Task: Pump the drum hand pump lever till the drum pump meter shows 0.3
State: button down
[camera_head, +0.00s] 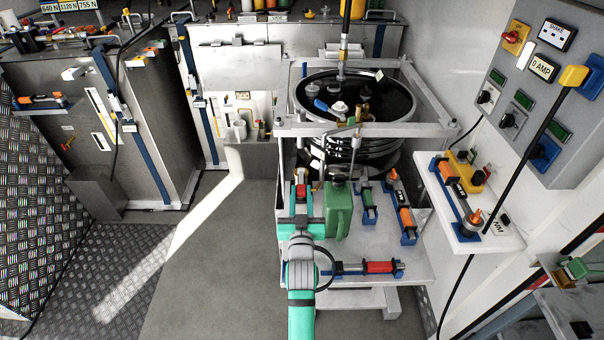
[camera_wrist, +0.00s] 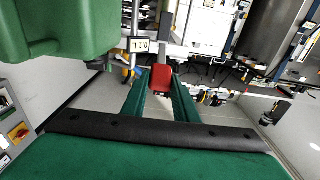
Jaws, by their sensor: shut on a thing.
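My gripper (camera_head: 301,212) is shut on a red grip, which I take to be the drum hand pump lever (camera_head: 301,192). In the wrist view the red lever end (camera_wrist: 162,78) sits between the dark green fingers of my gripper (camera_wrist: 163,90). The open-topped black drum (camera_head: 309,83) stands in a light frame behind it. In the wrist view a small white meter (camera_wrist: 139,45) shows upside-down text that looks like 0.1 L. The lever's pivot is hidden.
A green jug (camera_head: 340,212) stands close to the right of my gripper and fills the upper left of the wrist view (camera_wrist: 60,30). Several orange and blue tools lie on the bench (camera_head: 372,240). A grey control panel (camera_head: 548,75) hangs at right. Floor at left (camera_head: 215,260) is clear.

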jog(key=shift+w+r, duration=0.3)
jog(key=shift+r, duration=0.45)
jog(key=shift+w+r, duration=0.25)
jog(key=shift+r, duration=0.65)
jog(key=shift+f, duration=0.1)
jog(key=shift+s+f, duration=0.25)
jog(key=shift+f, duration=0.55)
jog(key=shift+s+f, duration=0.25)
jog(key=shift+f, duration=0.6)
jog(key=shift+s+f, duration=0.25)
jog(key=shift+f, duration=0.65)
jog(key=shift+w+r, duration=0.25)
jog(key=shift+r, duration=0.45)
jog(key=shift+w+r, duration=0.2)
jog(key=shift+r, duration=0.45)
jog(key=shift+w+r, duration=0.25)
jog(key=shift+r, duration=0.45)
